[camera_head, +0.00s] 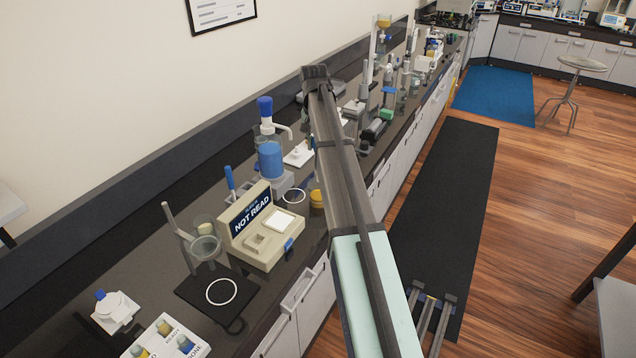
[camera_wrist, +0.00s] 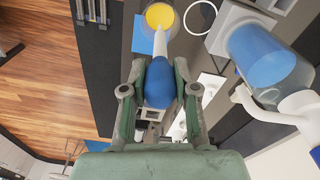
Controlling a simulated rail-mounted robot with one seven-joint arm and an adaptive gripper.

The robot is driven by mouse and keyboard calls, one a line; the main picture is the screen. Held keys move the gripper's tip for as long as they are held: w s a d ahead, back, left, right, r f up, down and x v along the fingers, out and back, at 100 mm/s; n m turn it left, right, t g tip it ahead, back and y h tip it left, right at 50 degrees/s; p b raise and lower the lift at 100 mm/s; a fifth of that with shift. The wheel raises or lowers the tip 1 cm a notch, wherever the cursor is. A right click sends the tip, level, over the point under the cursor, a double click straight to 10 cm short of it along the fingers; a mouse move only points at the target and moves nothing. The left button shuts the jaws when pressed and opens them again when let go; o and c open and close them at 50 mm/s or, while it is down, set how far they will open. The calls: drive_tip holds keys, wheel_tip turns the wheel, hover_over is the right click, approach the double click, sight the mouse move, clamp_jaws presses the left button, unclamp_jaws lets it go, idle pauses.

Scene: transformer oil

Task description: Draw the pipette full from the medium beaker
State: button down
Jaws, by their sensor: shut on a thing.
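My gripper (camera_wrist: 160,72) is shut on the pipette (camera_wrist: 158,88), with a green finger on each side of its blue bulb. The pipette's pale stem runs away from the wrist and its tip overlaps a round beaker with yellow liquid (camera_wrist: 160,12). I cannot tell whether the tip is in the liquid or above it. In the head view, a yellow container (camera_head: 317,198), apparently the same beaker, is partly hidden by my arm. My gripper and the pipette are hidden there too. No label shows which beaker is the medium one.
A large blue bottle with a pump top (camera_head: 270,160) stands close by; it fills the right of the wrist view (camera_wrist: 265,60). A white ring (camera_head: 294,196) lies beside the yellow container. The "NOT READ" instrument (camera_head: 262,228) and a glass vessel (camera_head: 205,247) stand nearer. Glassware crowds the far bench.

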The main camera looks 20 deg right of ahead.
drive_tip(key=shift+f, duration=0.15)
idle(0.4)
drive_tip(key=shift+w+d+f+b, duration=0.1)
drive_tip(key=shift+f+b, duration=0.65)
drive_tip(key=shift+f, duration=1.35)
drive_tip(key=shift+w+d+f+b, duration=0.1)
drive_tip(key=shift+f+b, duration=0.65)
drive_tip(key=shift+f, duration=1.35)
drive_tip(key=shift+r, duration=0.15)
drive_tip(key=shift+s+a+r+p, duration=0.1)
drive_tip(key=shift+r+p, duration=1)
drive_tip(key=shift+r, duration=0.9)
drive_tip(key=shift+s+a+r+p, duration=0.1)
drive_tip(key=shift+r+p, duration=0.95)
drive_tip(key=shift+r, duration=2.1)
